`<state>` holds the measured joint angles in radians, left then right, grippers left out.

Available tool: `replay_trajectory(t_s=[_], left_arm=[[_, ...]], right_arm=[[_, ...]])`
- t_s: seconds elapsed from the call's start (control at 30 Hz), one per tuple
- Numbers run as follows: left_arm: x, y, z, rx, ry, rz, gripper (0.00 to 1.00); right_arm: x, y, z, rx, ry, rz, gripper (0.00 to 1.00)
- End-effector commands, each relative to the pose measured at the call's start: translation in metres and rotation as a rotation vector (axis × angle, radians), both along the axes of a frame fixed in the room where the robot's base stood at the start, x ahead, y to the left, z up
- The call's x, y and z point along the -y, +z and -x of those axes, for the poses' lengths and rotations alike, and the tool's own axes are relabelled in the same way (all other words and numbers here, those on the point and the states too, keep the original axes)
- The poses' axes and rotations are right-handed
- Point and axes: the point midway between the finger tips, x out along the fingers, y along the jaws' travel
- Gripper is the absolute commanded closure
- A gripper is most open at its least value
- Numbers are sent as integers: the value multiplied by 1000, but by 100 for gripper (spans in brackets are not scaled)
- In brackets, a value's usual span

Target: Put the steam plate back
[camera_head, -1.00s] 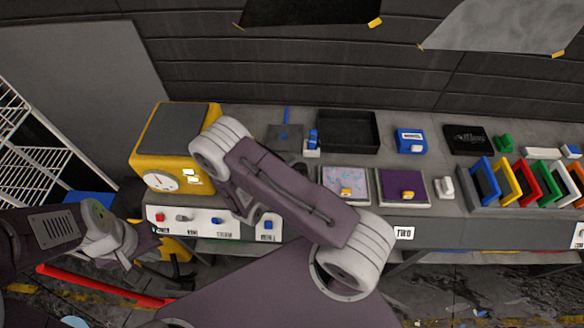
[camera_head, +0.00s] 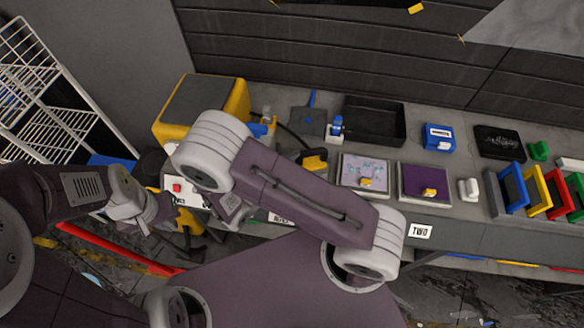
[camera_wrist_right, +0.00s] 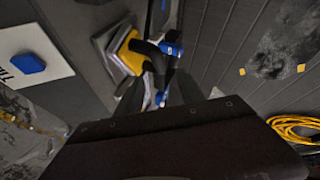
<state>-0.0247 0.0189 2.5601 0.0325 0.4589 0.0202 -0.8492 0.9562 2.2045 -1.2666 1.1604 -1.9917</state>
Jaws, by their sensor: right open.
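A yellow and black handled tool, which looks like the steam plate (camera_head: 313,160), sits on the bench just behind my right forearm. The forearm covers part of it. In the right wrist view, a yellow and black handled piece with a flat grey plate (camera_wrist_right: 110,40) lies ahead and left of the fingers. Blue and black parts show beside it. My right gripper (camera_wrist_right: 160,90) is open, and I see nothing held in it. In the head view its fingers are hidden by my arm. My left gripper (camera_head: 130,198) is low at the left, away from the bench; its fingers are unclear.
A yellow machine (camera_head: 200,105) with a dark top stands left on the bench. A black tray (camera_head: 375,120), a purple panel (camera_head: 424,178) and coloured frames (camera_head: 536,190) are to the right. A white wire rack (camera_head: 50,110) stands far left. A yellow coil (camera_wrist_right: 300,130) lies at right.

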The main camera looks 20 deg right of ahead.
Motion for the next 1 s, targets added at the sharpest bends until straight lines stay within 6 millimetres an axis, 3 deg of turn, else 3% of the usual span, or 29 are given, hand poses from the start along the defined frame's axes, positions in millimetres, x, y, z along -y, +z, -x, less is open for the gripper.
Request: replay_trajectory(t_s=[0.23,0.33,0.37,0.43,0.5,0.6,0.67,0.7,0.83,1.0], left_arm=[[0,-1,0,0,0,0,100],[0,-1,0,0,0,0,100],[0,-1,0,0,0,0,100],[0,-1,0,0,0,0,100],[0,-1,0,0,0,0,100],[0,-1,0,0,0,0,100],[0,-1,0,0,0,0,100],[0,-1,0,0,0,0,100],[0,-1,0,0,0,0,100],[0,-1,0,0,0,0,100]], right_arm=[[-6,5,6,8,-16,-11,55],[14,10,23,138,-248,-157,55],[24,11,33,223,-388,-237,55],[41,14,65,502,-827,-447,55],[42,16,95,866,-1348,-619,55],[25,23,109,1410,-2071,-704,55],[16,30,105,1706,-2449,-665,55],[12,36,99,-1679,2384,545,55],[10,52,80,-1394,1958,230,55],[11,58,74,-1298,1824,132,55]])
